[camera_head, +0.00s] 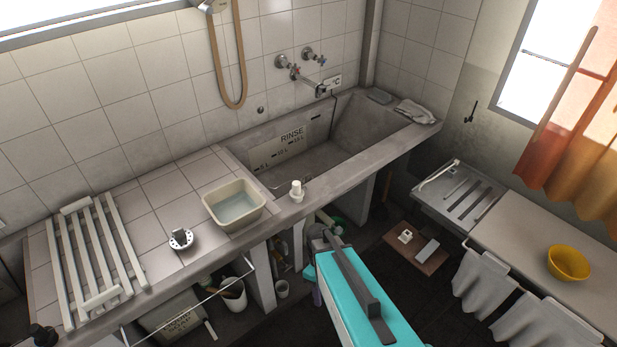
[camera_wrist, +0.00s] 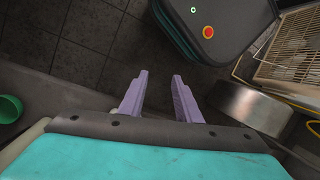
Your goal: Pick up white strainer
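A small round white piece with holes around its rim and a grey top, which looks like the white strainer (camera_head: 180,239), sits on the tiled counter in the head view. It is between the slatted rack and the square basin. A small white upright object (camera_head: 297,190) stands on the tub's front ledge; I cannot tell what it is. My gripper (camera_wrist: 160,88) shows two purple fingers in the wrist view, apart with nothing between them. It points down over the dark floor, far from the strainer. In the head view my turquoise arm hides most of it. The strainer is not in the wrist view.
A cream basin (camera_head: 234,204) of water stands right of the strainer, and a white slatted rack (camera_head: 95,258) lies left. The concrete tub (camera_head: 350,125) is behind. A metal pot (camera_wrist: 250,106) and a green cup (camera_wrist: 10,108) are near my gripper in the wrist view.

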